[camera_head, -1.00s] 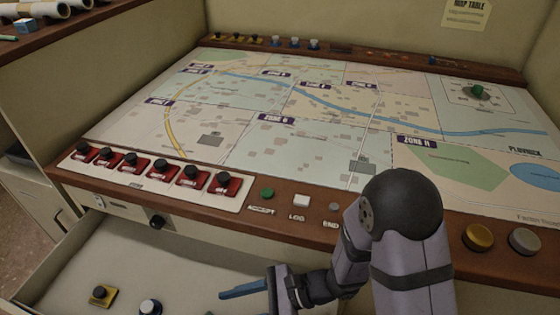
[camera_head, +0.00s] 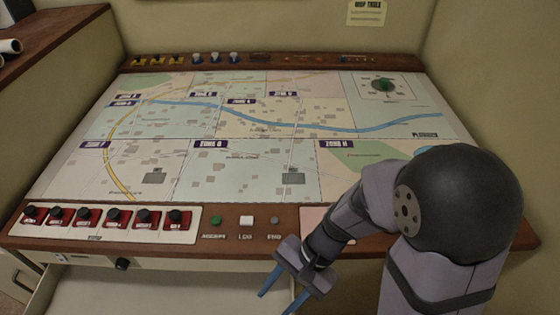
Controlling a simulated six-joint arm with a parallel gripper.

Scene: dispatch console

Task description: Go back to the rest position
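My gripper (camera_head: 283,300) is in the lower middle of the head view, in front of the console's front edge and over the open drawer (camera_head: 170,292). Its two blue fingers stand apart and point down and to the left, with nothing seen between them. The fingertips lie close to the bottom edge of the picture. My arm bends from the lower right and covers the right part of the console's front ledge.
The map table (camera_head: 250,150) is flat, with no loose things seen on it. On the front ledge are several red switches (camera_head: 115,217), a green button (camera_head: 216,221), a white button (camera_head: 246,221) and a grey button (camera_head: 275,221). Small knobs (camera_head: 215,57) line the back ledge.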

